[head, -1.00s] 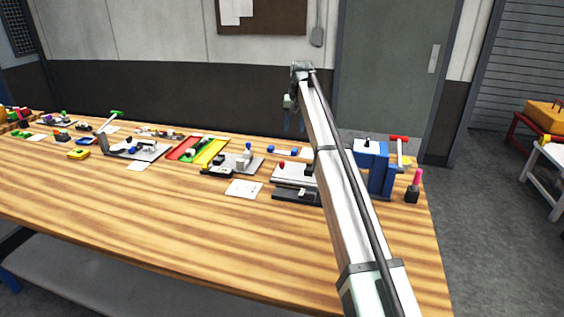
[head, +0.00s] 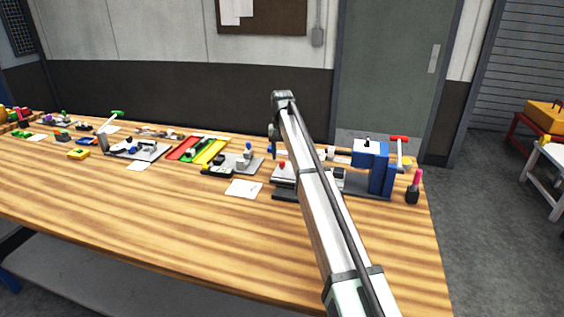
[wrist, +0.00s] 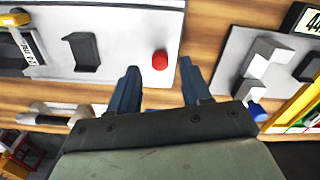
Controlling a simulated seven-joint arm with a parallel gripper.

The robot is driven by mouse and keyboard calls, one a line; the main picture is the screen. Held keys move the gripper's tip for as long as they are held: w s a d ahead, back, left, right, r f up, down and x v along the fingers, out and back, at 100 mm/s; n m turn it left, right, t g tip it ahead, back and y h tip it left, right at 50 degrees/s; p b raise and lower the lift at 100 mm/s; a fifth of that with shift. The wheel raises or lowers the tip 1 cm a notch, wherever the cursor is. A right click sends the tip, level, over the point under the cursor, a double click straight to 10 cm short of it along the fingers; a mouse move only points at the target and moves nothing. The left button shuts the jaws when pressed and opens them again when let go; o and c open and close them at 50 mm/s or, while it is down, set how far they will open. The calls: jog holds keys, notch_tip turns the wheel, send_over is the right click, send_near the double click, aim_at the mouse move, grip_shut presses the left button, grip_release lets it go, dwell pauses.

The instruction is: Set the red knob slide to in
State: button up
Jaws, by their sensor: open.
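The red knob (wrist: 160,60) shows in the wrist view on a light grey plate (wrist: 120,68), near the plate's edge. It also shows in the head view (head: 281,165), just left of my arm. My gripper (wrist: 160,68) is open, and the knob appears between its two blue-grey fingertips in the picture. The knob looks beyond the tips, and I see no contact. In the head view my arm covers part of the slide's fixture. I cannot read the slide's position.
A dark bracket (wrist: 84,52) stands on the same plate. Another fixture with grey blocks (wrist: 264,58) and a blue knob (wrist: 256,112) lies to the right in the wrist view. A blue press-like stand (head: 378,168) is right of my arm in the head view. Bare wood lies in front.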

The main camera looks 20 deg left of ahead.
aim_at(282, 162)
jog(key=shift+f, duration=1.85)
grip_shut()
